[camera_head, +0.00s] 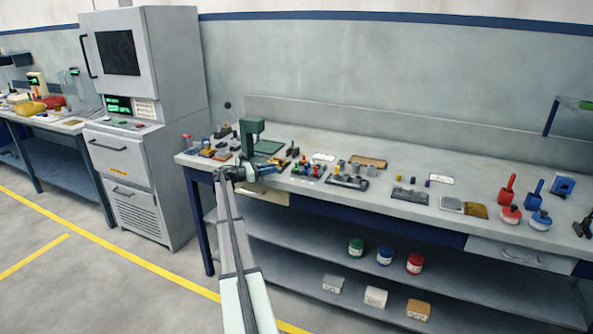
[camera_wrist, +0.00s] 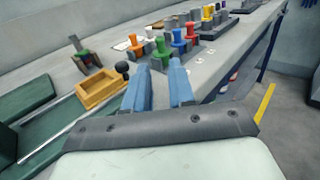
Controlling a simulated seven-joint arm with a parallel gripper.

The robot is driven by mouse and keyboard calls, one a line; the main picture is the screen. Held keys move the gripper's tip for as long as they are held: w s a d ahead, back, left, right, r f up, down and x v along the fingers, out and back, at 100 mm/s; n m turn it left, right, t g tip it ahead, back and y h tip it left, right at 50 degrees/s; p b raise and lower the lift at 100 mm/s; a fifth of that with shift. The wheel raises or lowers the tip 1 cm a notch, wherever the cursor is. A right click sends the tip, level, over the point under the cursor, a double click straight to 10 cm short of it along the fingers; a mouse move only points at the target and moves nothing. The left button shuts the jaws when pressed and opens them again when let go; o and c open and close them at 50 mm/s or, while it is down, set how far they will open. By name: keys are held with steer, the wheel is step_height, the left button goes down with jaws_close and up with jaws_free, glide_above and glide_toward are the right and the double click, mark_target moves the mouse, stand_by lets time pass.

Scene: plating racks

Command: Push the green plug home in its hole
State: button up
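The green plug (camera_wrist: 161,47) stands upright in a grey rack at the bench's near edge, in the wrist view. An orange plug (camera_wrist: 137,46) is on its left, with a blue plug (camera_wrist: 178,39) and a red plug (camera_wrist: 191,30) on its right. How deep the green plug sits in its hole cannot be told. My gripper (camera_wrist: 159,67) has its two blue fingers apart, with nothing held between them. They point toward the green plug and appear short of it. In the head view my gripper (camera_head: 268,169) is at the bench's front edge, left of the small plugs.
A green press (camera_head: 252,136) stands behind my gripper; its base lies at left in the wrist view. A yellow-orange tray (camera_wrist: 98,91) and a black knob (camera_wrist: 122,68) are close to the left finger. More racks and tools line the bench to the right. The floor in front is clear.

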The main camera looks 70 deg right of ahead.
mark_target(297, 164)
steer(key=x, duration=1.2)
steer(key=shift+s+d, duration=0.1)
steer(key=shift+c, duration=0.5)
jaws_close()
